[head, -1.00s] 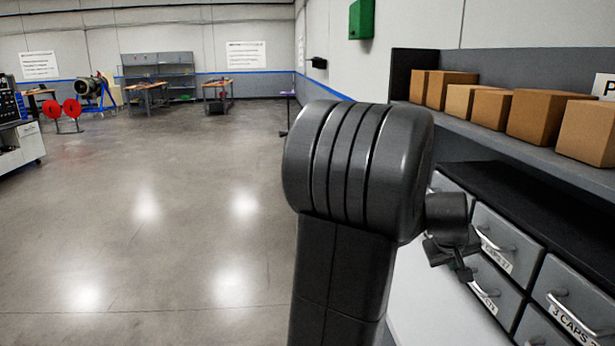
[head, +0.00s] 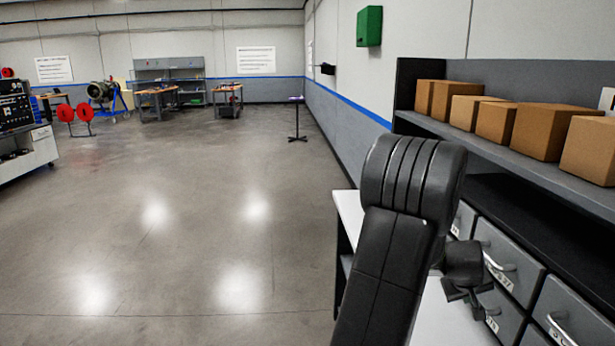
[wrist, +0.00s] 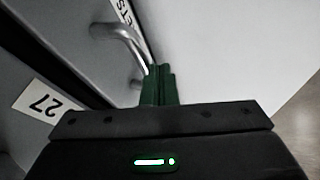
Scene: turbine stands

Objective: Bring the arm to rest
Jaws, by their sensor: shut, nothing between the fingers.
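My arm rises at the right of the head view, in front of a bench with drawers. My gripper (head: 470,292) shows small and dark beside the drawer fronts, partly hidden behind my arm. In the wrist view my gripper's green fingers (wrist: 158,85) are together with nothing between them. A grey drawer (wrist: 60,40) with a metal handle (wrist: 122,38) shows close by on the left of that view. I cannot tell the exact gap between the fingers and the handle.
The white bench top (head: 455,322) lies under the drawers (head: 505,262). Brown boxes (head: 542,130) line the shelf (head: 510,152) above. A thin stand (head: 297,120) is farther off. The floor (head: 190,220) to the left is clear.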

